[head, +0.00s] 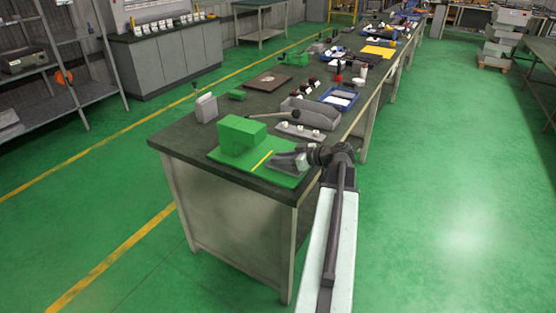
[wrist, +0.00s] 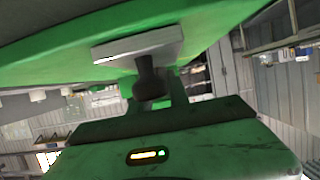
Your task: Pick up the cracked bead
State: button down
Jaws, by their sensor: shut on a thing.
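My gripper (head: 288,160) reaches in from the right over the green base plate (head: 225,156) at the near end of the long bench. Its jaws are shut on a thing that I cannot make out. I cannot pick out the cracked bead for sure in either view. Several small white pieces (head: 301,129) stand on a grey strip just behind my gripper, apart from it. In the wrist view a pale block (wrist: 138,45) with a dark stem shows under a green surface, and a dark green body with a lit indicator (wrist: 148,155) fills the bottom.
A green box (head: 240,134) stands on the base plate left of my gripper, with a yellow strip (head: 262,160) beside it. A grey bin (head: 308,113) with a handled tool and a blue tray (head: 339,98) stand behind.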

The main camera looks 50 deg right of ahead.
notch_tip(320, 180, up, 4)
jog(key=p, duration=0.3)
jog(key=shift+f, duration=0.25)
jog(key=shift+s+d+r, duration=0.2)
jog(key=shift+s, duration=0.05)
jog(key=s+d+p, duration=0.1)
jog(key=s+d, duration=0.8)
jog(key=s, duration=0.3)
jog(key=shift+s+r, duration=0.3)
jog(key=shift+r, duration=0.15)
jog(key=shift+s, duration=0.1)
